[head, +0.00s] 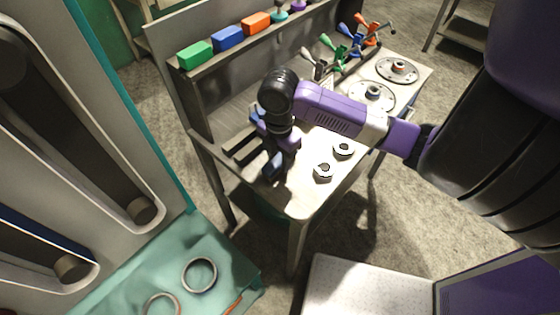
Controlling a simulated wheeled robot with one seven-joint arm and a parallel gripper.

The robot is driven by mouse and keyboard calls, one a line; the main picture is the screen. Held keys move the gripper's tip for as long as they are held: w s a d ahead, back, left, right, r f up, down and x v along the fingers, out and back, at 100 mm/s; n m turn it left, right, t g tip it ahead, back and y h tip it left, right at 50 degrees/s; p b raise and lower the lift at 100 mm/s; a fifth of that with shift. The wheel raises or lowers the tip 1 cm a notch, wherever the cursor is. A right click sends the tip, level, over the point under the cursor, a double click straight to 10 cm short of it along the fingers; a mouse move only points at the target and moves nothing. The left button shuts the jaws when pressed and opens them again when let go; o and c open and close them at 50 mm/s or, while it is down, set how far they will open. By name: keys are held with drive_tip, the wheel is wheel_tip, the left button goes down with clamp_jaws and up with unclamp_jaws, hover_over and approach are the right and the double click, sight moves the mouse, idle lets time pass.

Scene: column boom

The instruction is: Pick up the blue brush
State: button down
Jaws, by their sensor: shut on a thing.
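My gripper (275,172) points down over the front left part of a metal workbench (295,203). It is shut on a dark blue thing, which I take to be the blue brush (272,165). The arm and fingers hide much of it, and I cannot tell whether it touches the bench top. A bit of blue (257,113) also shows beside my wrist.
Green (195,54), blue (228,39) and orange (256,23) blocks stand on the bench's back shelf. Several coloured clamp-like tools (342,48) stand at the back right. Two rings (323,172) (343,149) lie right of my gripper. A grey panel stands left.

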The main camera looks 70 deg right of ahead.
sight(279, 159)
wheel_tip(279, 159, up, 20)
drive_tip(key=shift+p, duration=0.3)
idle(0.5)
